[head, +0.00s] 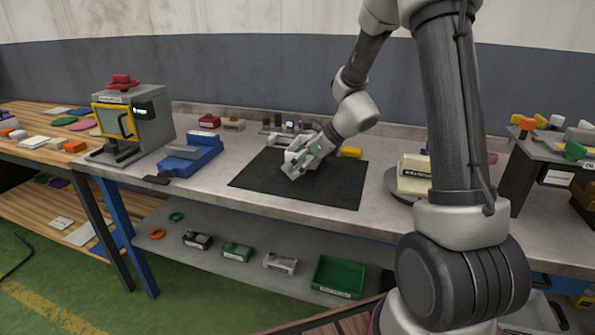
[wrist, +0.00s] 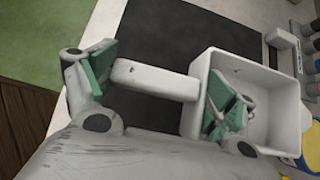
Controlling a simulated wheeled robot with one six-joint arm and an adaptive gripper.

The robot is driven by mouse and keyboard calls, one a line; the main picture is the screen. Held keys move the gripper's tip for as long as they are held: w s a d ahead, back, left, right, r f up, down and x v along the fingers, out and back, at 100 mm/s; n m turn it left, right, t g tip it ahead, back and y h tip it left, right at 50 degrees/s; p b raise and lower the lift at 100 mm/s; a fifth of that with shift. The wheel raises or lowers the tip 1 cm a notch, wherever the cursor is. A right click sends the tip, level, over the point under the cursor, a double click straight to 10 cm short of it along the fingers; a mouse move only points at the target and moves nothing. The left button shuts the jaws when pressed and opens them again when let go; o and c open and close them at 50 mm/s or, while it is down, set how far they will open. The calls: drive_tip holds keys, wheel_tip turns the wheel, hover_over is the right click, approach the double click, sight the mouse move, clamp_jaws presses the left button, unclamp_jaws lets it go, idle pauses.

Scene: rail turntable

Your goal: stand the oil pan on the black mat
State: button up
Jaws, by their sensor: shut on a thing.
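The oil pan is a pale, open, box-shaped pan with a bar-like handle (wrist: 272,124). In the wrist view its open side faces the camera. My gripper (wrist: 165,93) is shut on it, with one green-padded finger at the handle's outer end and the other inside the pan. In the head view my gripper (head: 293,170) is over the black mat (head: 338,190), and it mostly hides the pan. I cannot tell whether the pan touches the mat. The mat lies flat on the grey bench and also shows in the wrist view (wrist: 175,35).
A yellow block (head: 350,152) stands at the mat's back right edge. Small dark and grey items line the bench's back. A blue fixture (head: 192,154) and a grey machine (head: 150,115) stand left. A labelled cream box (head: 413,176) sits right. The mat's front is clear.

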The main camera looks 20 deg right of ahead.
drive_tip(key=shift+f, duration=1.35)
drive_tip(key=o, duration=1.2)
drive_tip(key=shift+f, duration=0.15)
